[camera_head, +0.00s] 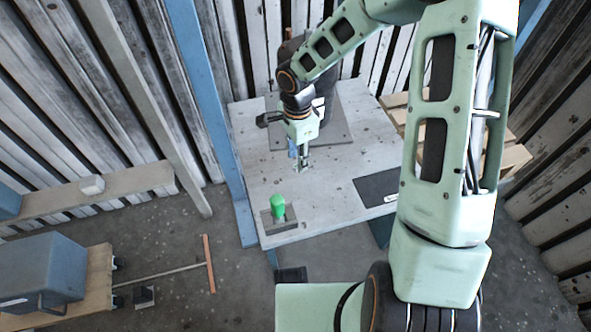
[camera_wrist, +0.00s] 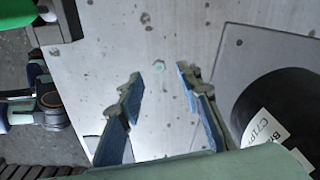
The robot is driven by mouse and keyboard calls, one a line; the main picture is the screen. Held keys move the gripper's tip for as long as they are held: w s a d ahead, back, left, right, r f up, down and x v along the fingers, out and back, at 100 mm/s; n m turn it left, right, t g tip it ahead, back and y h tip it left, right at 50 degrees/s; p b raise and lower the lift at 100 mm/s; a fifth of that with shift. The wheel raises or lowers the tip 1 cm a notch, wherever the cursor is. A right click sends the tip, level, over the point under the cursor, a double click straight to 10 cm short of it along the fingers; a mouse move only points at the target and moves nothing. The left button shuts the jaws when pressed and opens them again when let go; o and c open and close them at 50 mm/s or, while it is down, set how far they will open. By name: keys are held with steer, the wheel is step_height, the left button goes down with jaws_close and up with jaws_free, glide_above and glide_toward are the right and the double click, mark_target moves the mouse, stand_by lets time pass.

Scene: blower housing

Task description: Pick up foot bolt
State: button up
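A small greenish hexagonal piece, which looks like the foot bolt (camera_wrist: 158,65), lies on the pale tabletop in the wrist view. It is ahead of and between the fingertips of my gripper (camera_wrist: 160,78), apart from both. My gripper is open, with nothing between its blue-sided fingers. In the head view my gripper (camera_head: 302,167) points down close above the table. I cannot make out the bolt there. How far the fingertips are above the bolt is not clear.
The worktable (camera_head: 350,165) holds a dark labelled cylinder (camera_wrist: 278,115) on a grey plate (camera_wrist: 245,50). A green cylinder (camera_head: 278,203) stands on a grey block near the front left corner. A dark mat (camera_head: 377,188) lies at the right. Clear tabletop surrounds the bolt.

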step_height(320, 180, down, 2)
steer(key=shift+f, duration=0.1)
jaws_close()
stand_by(0.4)
step_height(320, 180, up, 4)
steer(key=shift+w+f+p, duration=0.1)
steer(key=shift+p, duration=0.45)
steer(key=s+d+r+p, duration=0.3)
steer(key=s+r, duration=0.6)
steer(key=s, duration=0.4)
steer(key=shift+s+d+r+p, duration=0.2)
steer(key=shift+s+d+p, duration=0.15)
steer(key=shift+p, duration=0.2)
